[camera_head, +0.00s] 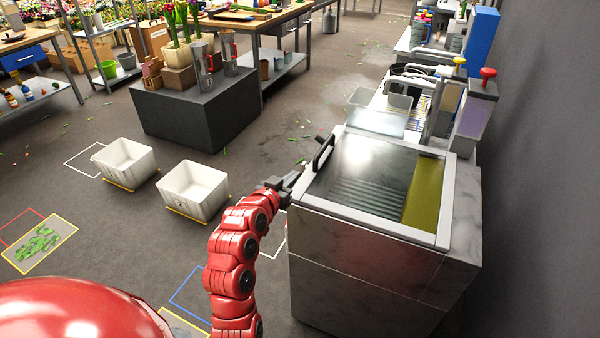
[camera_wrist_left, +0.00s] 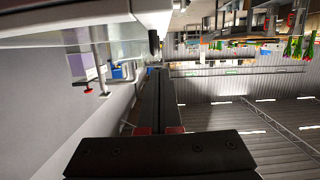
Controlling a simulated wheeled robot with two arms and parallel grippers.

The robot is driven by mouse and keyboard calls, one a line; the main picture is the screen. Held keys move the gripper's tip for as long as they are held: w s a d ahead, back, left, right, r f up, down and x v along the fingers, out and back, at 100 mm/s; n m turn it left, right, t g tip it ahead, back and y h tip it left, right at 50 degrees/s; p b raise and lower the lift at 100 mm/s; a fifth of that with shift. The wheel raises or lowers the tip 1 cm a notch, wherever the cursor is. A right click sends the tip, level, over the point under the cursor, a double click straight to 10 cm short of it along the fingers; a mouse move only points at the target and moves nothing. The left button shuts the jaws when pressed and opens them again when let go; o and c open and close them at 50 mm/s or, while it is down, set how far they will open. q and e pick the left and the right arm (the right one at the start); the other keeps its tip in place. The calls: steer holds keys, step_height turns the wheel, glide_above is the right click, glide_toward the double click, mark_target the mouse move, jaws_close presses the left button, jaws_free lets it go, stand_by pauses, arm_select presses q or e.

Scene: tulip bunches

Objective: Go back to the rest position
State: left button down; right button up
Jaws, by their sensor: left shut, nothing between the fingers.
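My left gripper (camera_head: 290,181) is at the end of my red left arm, beside the upper left edge of the marble-sided cabinet (camera_head: 360,265). It is shut and empty, just below and left of the black handle (camera_head: 323,153) on the cabinet's glass lid (camera_head: 355,185). I cannot tell whether it touches the cabinet's edge. In the left wrist view the two dark fingers (camera_wrist_left: 156,90) lie together, and the pale underside of an edge runs along the top left. My right gripper is not in view.
Two white bins (camera_head: 125,160) (camera_head: 192,190) stand on the floor to the left. A dark plinth (camera_head: 197,108) with potted tulips and jugs is behind them. A grey wall (camera_head: 545,180) closes the right side. Open floor lies between the bins and the cabinet.

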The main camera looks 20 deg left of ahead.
arm_select(q)
steer(key=shift+v, duration=0.85)
steer(key=shift+w+r, duration=0.1)
